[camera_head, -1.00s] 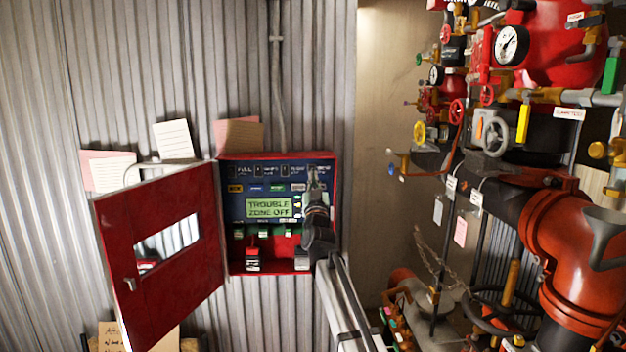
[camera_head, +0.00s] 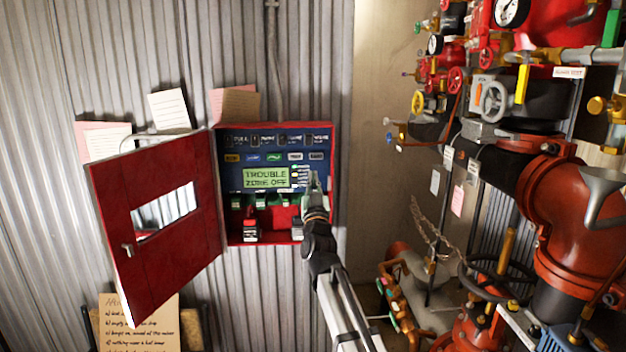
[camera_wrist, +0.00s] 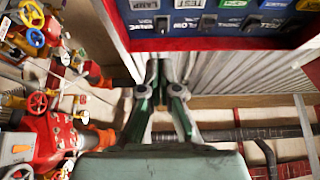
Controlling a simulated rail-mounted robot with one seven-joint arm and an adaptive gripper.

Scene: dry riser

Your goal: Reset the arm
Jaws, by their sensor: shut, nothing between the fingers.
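My gripper (camera_head: 314,186) is shut and empty in front of the right side of the alarm panel (camera_head: 270,158). The panel is an open red box on the corrugated wall, with a lit green display (camera_head: 266,178) reading "TROUBLE ZONE OFF". Its red door (camera_head: 158,222) stands open to the left. In the wrist view my gripper (camera_wrist: 158,68) has its fingertips together, just below the panel's labelled switches (camera_wrist: 220,22). I cannot tell whether the fingertips touch the panel. My arm covers part of the panel's lower right corner.
Red pipework with valves and gauges (camera_head: 570,215) fills the right side. A yellow handwritten sheet (camera_head: 140,322) is below the door. Paper notes (camera_head: 168,110) stick up above the panel. Bare wall (camera_head: 255,300) lies below the panel.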

